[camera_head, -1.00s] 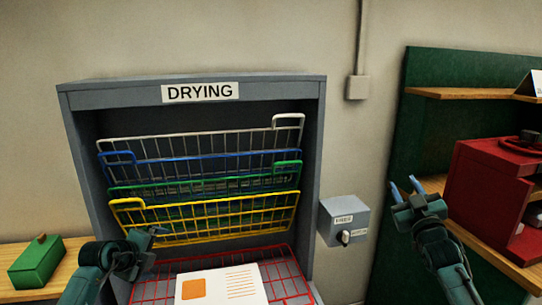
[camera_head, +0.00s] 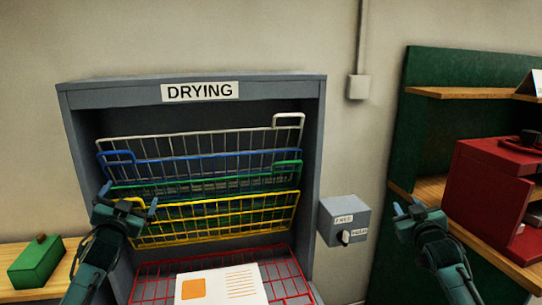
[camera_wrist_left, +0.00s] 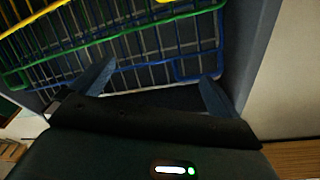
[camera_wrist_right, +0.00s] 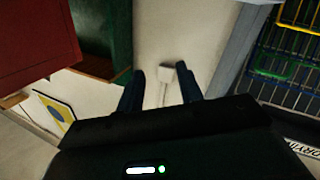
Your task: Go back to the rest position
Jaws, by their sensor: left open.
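My left gripper (camera_head: 129,196) is open and empty in front of the left side of the drying rack's wire shelves. In the left wrist view its two fingers (camera_wrist_left: 154,88) stand wide apart, with the coloured wires behind them. My right gripper (camera_head: 407,206) is raised in front of the wall and the green shelf unit's left edge. In the right wrist view its fingers (camera_wrist_right: 160,90) are apart with nothing between them, so it is open and empty.
The grey drying cabinet (camera_head: 312,160) holds tilted wire shelves; a printed sheet (camera_head: 222,286) lies on the lowered red one (camera_head: 151,285). A grey switch box (camera_head: 344,218) is on the wall. A green box (camera_head: 36,262) stands left, a red cabinet (camera_head: 484,195) right.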

